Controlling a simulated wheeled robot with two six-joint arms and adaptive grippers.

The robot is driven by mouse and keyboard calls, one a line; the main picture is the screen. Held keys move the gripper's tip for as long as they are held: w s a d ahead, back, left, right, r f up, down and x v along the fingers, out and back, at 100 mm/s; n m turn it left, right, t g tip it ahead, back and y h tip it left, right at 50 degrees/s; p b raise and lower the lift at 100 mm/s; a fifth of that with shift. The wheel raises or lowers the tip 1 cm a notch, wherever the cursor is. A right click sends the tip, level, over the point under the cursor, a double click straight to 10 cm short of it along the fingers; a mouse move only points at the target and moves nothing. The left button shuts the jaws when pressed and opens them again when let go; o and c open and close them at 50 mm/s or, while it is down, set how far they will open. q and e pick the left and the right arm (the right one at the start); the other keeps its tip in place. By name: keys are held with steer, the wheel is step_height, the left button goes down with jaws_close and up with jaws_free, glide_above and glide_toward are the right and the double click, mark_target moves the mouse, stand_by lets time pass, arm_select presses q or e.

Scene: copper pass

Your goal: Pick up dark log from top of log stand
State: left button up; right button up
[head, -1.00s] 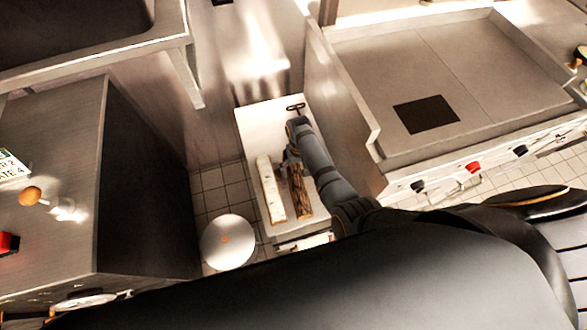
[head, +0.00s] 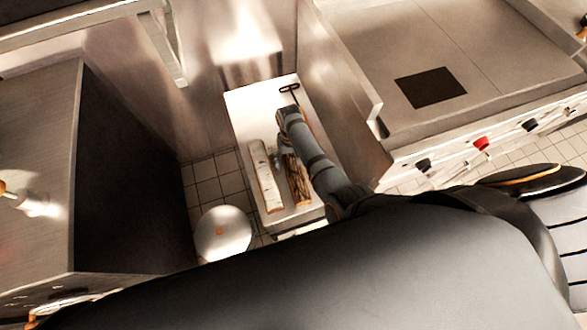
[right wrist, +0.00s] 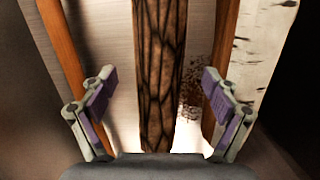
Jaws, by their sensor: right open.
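The dark log (head: 297,180), brown with rough cracked bark, lies on top of the pale log stand (head: 258,104) in the head view. In the right wrist view the dark log (right wrist: 160,75) runs upright through the middle, between my open fingers. My right gripper (right wrist: 160,110) is open, with a purple-padded finger on each side of the log and a gap on both sides. In the head view my right gripper (head: 280,158) is at the log's far end, partly hidden by my arm. My left gripper is not in view.
A white birch log (head: 264,175) lies close beside the dark log; it also shows in the right wrist view (right wrist: 262,50). A round white-topped object (head: 222,233) stands left of the stand. A griddle counter (head: 410,50) is at right, a dark-sided cabinet (head: 125,170) at left.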

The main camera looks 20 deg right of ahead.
mark_target(293, 162)
step_height(293, 162, down, 4)
steer(key=shift+s+d+r+b, duration=0.1)
steer(key=shift+s+r+b, duration=0.1)
steer(key=shift+b, duration=0.95)
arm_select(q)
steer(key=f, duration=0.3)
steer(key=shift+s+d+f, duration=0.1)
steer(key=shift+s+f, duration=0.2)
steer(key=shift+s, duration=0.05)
arm_select(e)
steer(key=shift+r, duration=0.2)
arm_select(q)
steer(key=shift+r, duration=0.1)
arm_select(e)
steer(key=shift+f, duration=0.3)
steer(key=shift+c, duration=0.2)
steer(key=c, duration=1.7)
jaws_close()
steer(key=shift+r, duration=0.15)
